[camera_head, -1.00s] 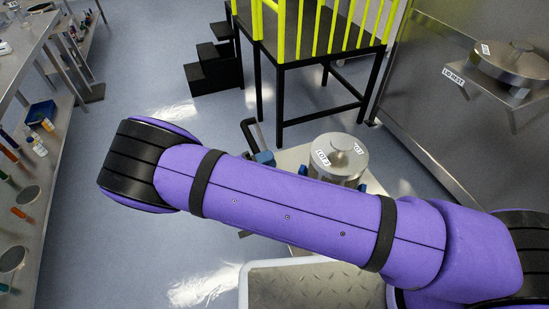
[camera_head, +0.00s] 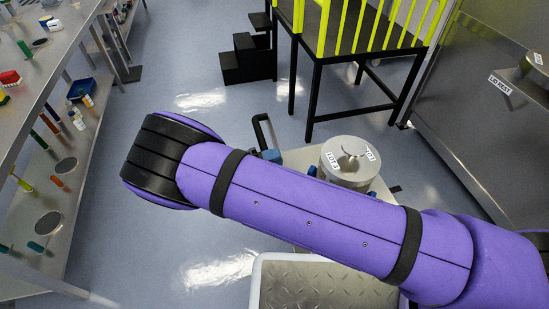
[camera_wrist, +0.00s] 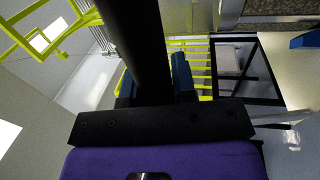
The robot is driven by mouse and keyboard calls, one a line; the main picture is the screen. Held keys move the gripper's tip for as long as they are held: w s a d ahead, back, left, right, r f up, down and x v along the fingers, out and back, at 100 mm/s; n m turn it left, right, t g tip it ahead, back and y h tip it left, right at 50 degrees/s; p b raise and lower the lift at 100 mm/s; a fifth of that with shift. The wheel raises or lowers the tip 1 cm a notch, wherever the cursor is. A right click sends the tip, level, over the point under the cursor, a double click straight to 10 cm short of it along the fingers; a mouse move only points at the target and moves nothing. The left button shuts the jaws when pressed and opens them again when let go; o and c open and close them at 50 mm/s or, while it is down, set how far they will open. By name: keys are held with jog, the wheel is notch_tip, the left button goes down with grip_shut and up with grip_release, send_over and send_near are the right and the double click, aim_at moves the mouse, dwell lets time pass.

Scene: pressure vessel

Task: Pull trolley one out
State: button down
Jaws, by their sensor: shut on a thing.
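The trolley (camera_head: 300,158) shows in the head view beyond my purple arm, with a pale top and blue blocks. A round metal vessel with a knobbed lid (camera_head: 345,160) and white labels stands on it. Part of the trolley's black handle (camera_head: 263,132) shows at its left.
A black stand with yellow rails (camera_head: 345,35) and black steps (camera_head: 248,58) stand behind the trolley. A large metal cabinet (camera_head: 465,125) with a lid rest is at right. Metal shelves (camera_head: 60,190) with small items line the left. Blue-grey floor (camera_head: 205,125) is open between.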

jog(key=c, duration=0.9)
grip_release()
jog(key=shift+a, duration=0.1)
jog(key=v, duration=1)
jog(key=shift+s+a+f, duration=0.15)
jog(key=shift+a, duration=0.2)
